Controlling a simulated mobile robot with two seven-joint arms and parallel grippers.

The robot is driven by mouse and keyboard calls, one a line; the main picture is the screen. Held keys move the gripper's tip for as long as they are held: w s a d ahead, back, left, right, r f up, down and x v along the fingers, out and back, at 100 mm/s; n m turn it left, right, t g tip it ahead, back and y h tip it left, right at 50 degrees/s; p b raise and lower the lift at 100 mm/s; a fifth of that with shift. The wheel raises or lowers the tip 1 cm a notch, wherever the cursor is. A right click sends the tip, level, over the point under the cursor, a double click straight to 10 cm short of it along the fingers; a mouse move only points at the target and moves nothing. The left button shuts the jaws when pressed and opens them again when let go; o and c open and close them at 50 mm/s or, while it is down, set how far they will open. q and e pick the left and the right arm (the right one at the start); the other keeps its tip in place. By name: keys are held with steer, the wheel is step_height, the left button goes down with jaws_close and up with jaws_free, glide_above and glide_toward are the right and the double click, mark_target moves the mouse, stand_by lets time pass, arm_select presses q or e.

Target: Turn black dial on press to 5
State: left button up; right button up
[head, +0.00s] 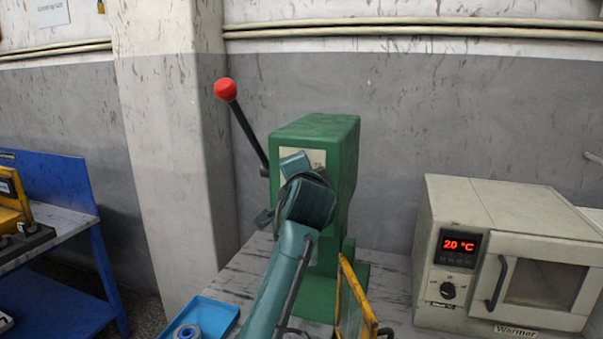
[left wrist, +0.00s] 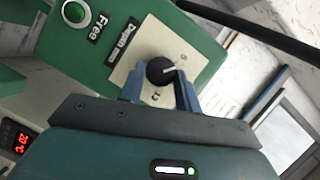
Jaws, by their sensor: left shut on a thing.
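The green press (head: 335,150) stands on the bench in the middle of the head view, with a red-knobbed lever (head: 226,90) at its upper left. Its black dial (left wrist: 160,70) sits on a cream plate in the left wrist view; its white pointer line points right in that picture. The plate's numbers are too small to read surely. My left gripper (left wrist: 160,84) is shut on the dial, a finger on each side. In the head view the left gripper (head: 296,165) is at the press front and my wrist hides the dial. My right gripper is not in view.
A warmer oven (head: 460,270) reading 20 °C stands at the right. A yellow-framed panel (head: 350,300) stands before the press. A blue tray (head: 215,312) is at the lower front, and a blue workbench (head: 60,180) at the left.

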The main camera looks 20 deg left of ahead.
arm_select(q)
steer(key=shift+n+g+h, duration=0.3)
steer(key=shift+n, duration=0.2)
steer(key=shift+r, duration=0.1)
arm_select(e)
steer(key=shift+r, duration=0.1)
arm_select(q)
steer(key=o, duration=1)
steer(key=shift+s, duration=0.1)
steer(key=b+v, duration=0.2)
steer(key=v, duration=1.1)
steer(key=shift+b, duration=0.35)
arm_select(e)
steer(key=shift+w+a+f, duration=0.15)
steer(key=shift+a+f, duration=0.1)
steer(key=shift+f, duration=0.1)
